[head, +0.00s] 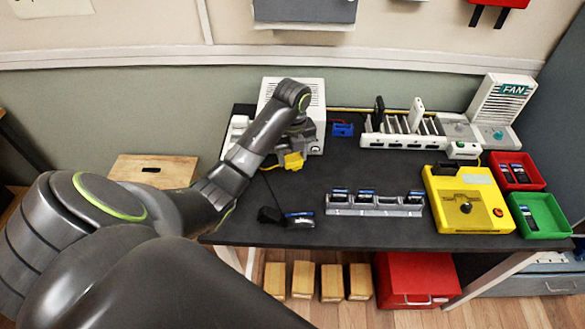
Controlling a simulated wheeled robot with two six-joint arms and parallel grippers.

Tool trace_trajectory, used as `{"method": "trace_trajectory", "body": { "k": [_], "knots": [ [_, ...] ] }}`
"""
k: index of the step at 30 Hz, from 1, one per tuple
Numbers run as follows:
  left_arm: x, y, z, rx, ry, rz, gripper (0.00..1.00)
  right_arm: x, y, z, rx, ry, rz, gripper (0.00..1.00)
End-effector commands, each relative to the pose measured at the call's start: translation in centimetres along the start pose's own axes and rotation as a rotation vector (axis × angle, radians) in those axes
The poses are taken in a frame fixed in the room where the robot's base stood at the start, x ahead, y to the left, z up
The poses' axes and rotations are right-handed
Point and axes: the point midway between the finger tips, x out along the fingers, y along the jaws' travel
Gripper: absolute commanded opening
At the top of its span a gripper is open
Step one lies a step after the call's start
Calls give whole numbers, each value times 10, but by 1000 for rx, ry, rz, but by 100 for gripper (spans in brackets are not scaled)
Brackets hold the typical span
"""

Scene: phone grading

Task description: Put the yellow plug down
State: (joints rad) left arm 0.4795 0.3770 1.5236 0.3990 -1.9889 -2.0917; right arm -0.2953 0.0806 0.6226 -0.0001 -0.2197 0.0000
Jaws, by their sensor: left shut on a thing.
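The yellow plug (294,161) is at the tip of my left gripper (290,152), at the back left of the dark table, in front of the white box. My left gripper is shut on the plug. The gripper and arm partly hide the plug, and I cannot tell whether it touches the table. A dark cable seems to run from near the plug down toward a black item (270,215) on the table. My right gripper is not in view.
A white box (312,95) stands behind my gripper. A blue piece (342,129) is right of it. A grey rack (374,206), yellow machine (468,200), white slotted rack (402,140), fan unit (503,100), red bin (517,171) and green bin (540,215) stand further right. Bare table lies between plug and racks.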

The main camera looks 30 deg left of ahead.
Motion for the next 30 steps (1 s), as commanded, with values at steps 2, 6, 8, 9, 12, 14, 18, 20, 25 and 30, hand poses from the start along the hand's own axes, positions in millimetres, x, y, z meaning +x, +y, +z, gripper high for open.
{"method": "trace_trajectory", "body": {
  "k": [2, 6, 8, 9, 12, 14, 18, 20, 25, 30],
  "knots": [
    [20, 1, -1, -1, 4, 3, 17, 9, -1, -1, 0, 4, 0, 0],
    [33, 1, -1, 0, 4, 3, 17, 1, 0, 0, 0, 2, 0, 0],
    [37, 1, -1, -1, 2, 2, 17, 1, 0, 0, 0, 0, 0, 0],
    [38, 1, 0, 0, 1, 2, 17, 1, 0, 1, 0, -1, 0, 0],
    [38, 1, 0, 0, 0, 2, 17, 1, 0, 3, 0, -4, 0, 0],
    [38, 1, 0, 0, 1, 2, 17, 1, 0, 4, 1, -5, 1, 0],
    [40, 1, 0, 0, 1, 2, 17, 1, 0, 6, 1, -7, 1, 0],
    [42, 1, -1, 0, 1, 2, 17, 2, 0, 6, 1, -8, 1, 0],
    [47, 1, -1, 0, 1, 2, 17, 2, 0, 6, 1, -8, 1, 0],
    [50, 1, -1, 0, 1, 2, 17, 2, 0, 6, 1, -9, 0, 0]
  ]
}}
